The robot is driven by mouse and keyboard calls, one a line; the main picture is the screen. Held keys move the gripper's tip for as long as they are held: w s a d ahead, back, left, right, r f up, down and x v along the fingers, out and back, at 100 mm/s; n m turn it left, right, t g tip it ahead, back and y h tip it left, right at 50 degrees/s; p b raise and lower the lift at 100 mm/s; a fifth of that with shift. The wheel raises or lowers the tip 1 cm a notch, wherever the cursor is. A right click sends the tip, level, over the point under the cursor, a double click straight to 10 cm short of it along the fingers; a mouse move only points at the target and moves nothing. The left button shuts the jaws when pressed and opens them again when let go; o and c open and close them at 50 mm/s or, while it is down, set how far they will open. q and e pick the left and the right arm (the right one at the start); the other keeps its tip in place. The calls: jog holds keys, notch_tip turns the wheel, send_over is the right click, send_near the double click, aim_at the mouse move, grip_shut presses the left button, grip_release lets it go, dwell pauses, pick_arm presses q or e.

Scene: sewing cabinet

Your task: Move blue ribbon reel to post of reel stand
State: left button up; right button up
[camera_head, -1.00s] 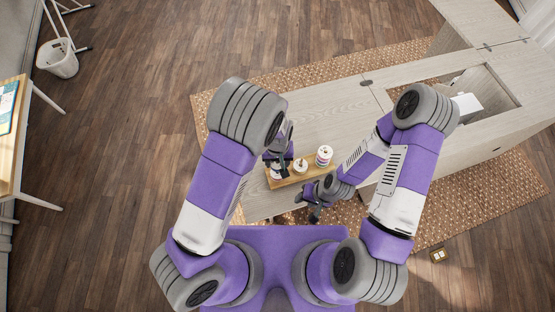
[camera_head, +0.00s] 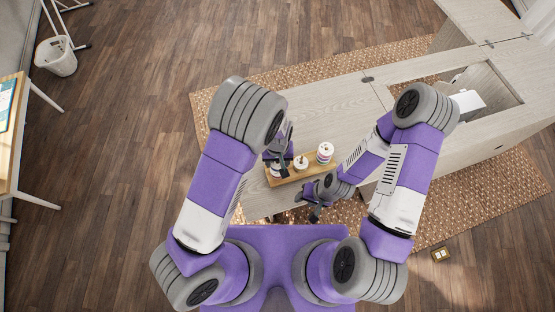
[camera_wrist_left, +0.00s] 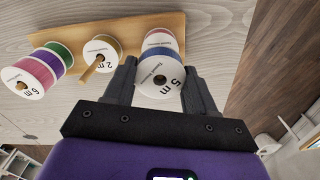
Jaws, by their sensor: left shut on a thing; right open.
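The blue ribbon reel (camera_wrist_left: 160,64) has a white face marked "5 m". In the left wrist view it sits between the fingers of my left gripper (camera_wrist_left: 159,88), which is shut on it. A pink reel (camera_wrist_left: 155,38) lies in line behind it; I cannot tell whether the two touch. The wooden reel stand (camera_wrist_left: 115,27) also shows in the head view (camera_head: 310,171). No bare post is clearly visible. In the head view my left gripper (camera_head: 279,157) is at the stand's left end. My right gripper (camera_head: 315,211) is open and empty, in front of the stand.
A gold "2 m" reel (camera_wrist_left: 100,50) stands mid-stand. A stack with pink, purple and green ribbon (camera_wrist_left: 46,67) stands at the other end, marked "6 m". The pale cabinet top (camera_head: 340,112) is clear behind the stand; an opening lies to the right.

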pick_arm(q)
jog(key=o, duration=1.1)
notch_tip(320, 180, up, 8)
jog(key=shift+f+p, duration=0.2)
jog(key=shift+p, duration=0.25)
